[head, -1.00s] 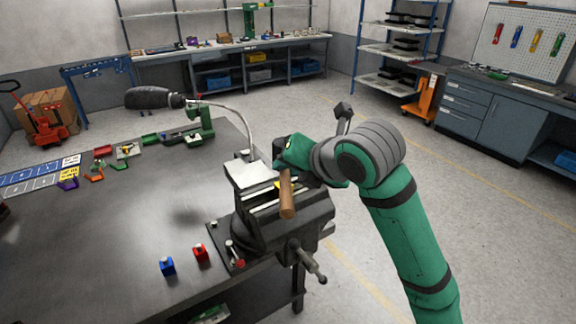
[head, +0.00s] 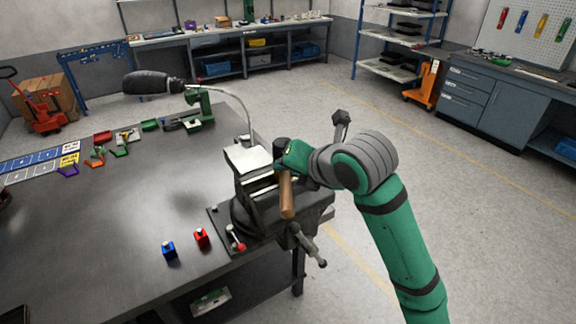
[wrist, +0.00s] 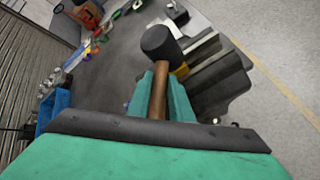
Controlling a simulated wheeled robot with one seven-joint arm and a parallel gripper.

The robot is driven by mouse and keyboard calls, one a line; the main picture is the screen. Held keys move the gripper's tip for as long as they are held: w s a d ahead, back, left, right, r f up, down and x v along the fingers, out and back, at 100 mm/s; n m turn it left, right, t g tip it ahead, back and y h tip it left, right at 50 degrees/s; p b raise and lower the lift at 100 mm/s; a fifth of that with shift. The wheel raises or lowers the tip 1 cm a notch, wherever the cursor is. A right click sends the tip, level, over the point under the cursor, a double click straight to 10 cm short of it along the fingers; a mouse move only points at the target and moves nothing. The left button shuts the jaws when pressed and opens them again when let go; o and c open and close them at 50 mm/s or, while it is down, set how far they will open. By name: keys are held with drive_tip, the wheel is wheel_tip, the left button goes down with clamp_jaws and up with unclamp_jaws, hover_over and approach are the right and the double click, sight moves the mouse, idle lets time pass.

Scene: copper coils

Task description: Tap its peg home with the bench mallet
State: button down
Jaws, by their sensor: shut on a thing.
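My gripper (head: 287,160) is shut on the wooden handle (head: 286,198) of the mallet, above the black vise (head: 262,208) at the table's right corner. The mallet's dark head (head: 281,146) shows beyond my gripper. In the wrist view the black mallet head (wrist: 160,42) stands out past my green fingers (wrist: 160,95), with the vise (wrist: 215,75) to its right. A small yellow piece (wrist: 181,70) shows beside the handle at the vise. I cannot make out a peg there.
A lamp with a black shade (head: 153,82) arches over the table's far side. A green bench tool (head: 200,108) and several small coloured parts lie at the back left. The middle of the grey table (head: 110,215) is clear. Open floor lies right of the vise.

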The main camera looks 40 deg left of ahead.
drive_tip(key=shift+r, duration=1.8)
drive_tip(key=shift+f, duration=0.1)
wheel_tip(320, 180, down, 4)
drive_tip(key=shift+f, duration=0.1)
drive_tip(key=shift+r, duration=4.1)
